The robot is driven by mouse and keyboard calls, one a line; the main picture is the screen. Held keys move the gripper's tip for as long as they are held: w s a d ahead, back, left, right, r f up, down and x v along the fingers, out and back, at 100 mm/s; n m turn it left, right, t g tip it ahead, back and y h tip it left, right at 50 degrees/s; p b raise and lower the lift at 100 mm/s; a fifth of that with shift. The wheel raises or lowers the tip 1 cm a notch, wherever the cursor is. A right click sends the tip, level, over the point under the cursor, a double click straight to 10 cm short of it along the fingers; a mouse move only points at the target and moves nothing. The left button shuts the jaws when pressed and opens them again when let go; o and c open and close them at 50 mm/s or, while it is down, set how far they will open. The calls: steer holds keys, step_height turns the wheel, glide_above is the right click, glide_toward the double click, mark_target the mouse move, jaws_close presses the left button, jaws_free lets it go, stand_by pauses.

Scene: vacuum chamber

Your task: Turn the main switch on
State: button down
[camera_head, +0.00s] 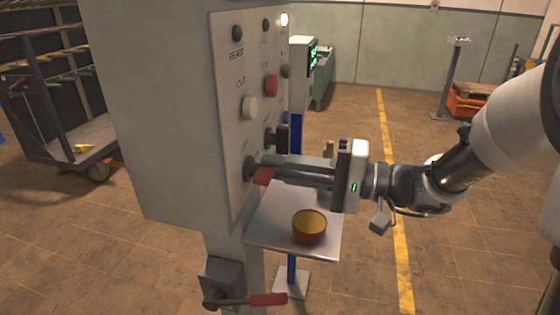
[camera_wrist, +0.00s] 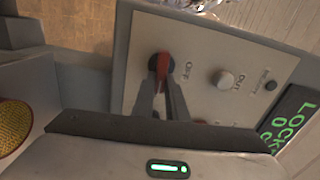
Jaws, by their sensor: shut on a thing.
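The main switch appears to be a red handle (camera_head: 264,176) low on the front panel of the grey cabinet (camera_head: 150,110). In the wrist view the red handle (camera_wrist: 162,64) sits over a dark round base on the panel. My gripper (camera_head: 268,167) reaches in from the right, with its fingers at the panel. In the wrist view my gripper (camera_wrist: 164,90) has its fingertips closed on the red handle, partly hiding it.
Buttons, including a white one (camera_head: 249,107) and a red one (camera_head: 271,85), sit above the switch. A tray (camera_head: 262,235) with an orange bowl (camera_head: 309,227) is below my gripper. A red-gripped lever (camera_head: 266,300) sticks out lower down. Open floor lies right.

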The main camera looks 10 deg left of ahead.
steer(key=shift+f+m, duration=0.1)
steer(key=shift+m, duration=0.5)
steer(key=c, duration=1.8)
jaws_free()
steer(key=shift+o, duration=0.2)
steer(key=s+d+p, duration=0.1)
steer(key=d, duration=1.6)
steer(key=shift+s+d+p, duration=0.2)
steer(key=shift+p, duration=0.15)
